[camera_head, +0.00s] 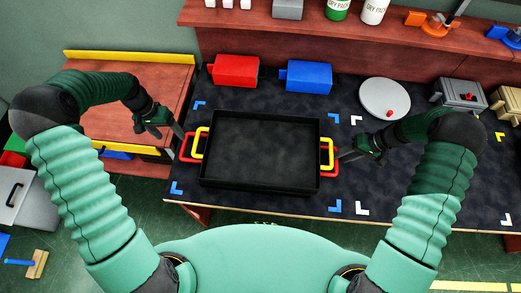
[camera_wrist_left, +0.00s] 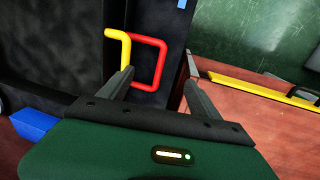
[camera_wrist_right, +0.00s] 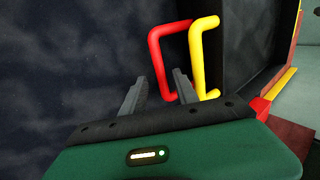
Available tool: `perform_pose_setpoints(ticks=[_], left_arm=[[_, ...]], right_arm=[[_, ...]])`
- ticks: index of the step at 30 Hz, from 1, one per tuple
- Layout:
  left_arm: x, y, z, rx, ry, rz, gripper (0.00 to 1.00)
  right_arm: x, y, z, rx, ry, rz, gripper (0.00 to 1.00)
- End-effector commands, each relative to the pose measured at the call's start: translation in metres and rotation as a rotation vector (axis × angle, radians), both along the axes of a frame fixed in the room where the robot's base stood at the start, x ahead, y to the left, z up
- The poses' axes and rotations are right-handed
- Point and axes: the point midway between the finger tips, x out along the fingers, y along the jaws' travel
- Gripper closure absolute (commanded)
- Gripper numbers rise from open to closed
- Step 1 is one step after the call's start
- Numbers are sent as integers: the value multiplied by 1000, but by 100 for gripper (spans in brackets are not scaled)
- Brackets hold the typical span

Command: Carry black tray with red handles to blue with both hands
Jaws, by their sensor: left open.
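The black tray (camera_head: 258,187) with red and yellow handles lies flat on the dark worktop, between blue corner marks (camera_head: 334,117). Its left red handle (camera_head: 185,150) and left yellow handle (camera_head: 199,143) also show in the left wrist view (camera_wrist_left: 163,62). My left gripper (camera_head: 172,133) is open and empty just left of and above these handles. At the other end are the right red handle (camera_head: 331,170) and right yellow handle (camera_head: 331,148). My right gripper (camera_head: 343,155) is open beside them; in the right wrist view its fingertips are close to the red handle (camera_wrist_right: 153,55). Contact is unclear.
A red box (camera_head: 236,70) and a blue box (camera_head: 309,75) stand behind the tray. A round grey plate (camera_head: 384,98) and grey box (camera_head: 460,94) are at the back right. White corner marks (camera_head: 362,209) bound the area right of the tray. A wooden table (camera_head: 145,85) stands left.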

Motion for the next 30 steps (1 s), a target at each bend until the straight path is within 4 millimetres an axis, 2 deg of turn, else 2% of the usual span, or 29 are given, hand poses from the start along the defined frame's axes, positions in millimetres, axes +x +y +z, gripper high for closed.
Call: perform_pose_setpoints(ticks=[3, 9, 14, 26, 29, 30], left_arm=[[0, 0, 1, 0, -1, 0, 28], [0, 0, 0, 0, -1, 0, 28], [0, 0, 0, 1, 0, 0, 28], [0, 0, 1, 2, -1, -1, 28], [-4, -12, 11, 23, -6, -9, 28], [-8, -22, 19, 41, -11, -17, 28]], right_arm=[[1, -20, 29, -4, -8, -5, 64], [1, -42, 63, -4, -9, -5, 64], [1, -48, 71, -3, -7, -4, 64], [1, -47, 72, -6, -8, -3, 64], [-3, -39, 82, -48, 6, 2, 64], [-7, -31, 91, -87, 17, 7, 64]])
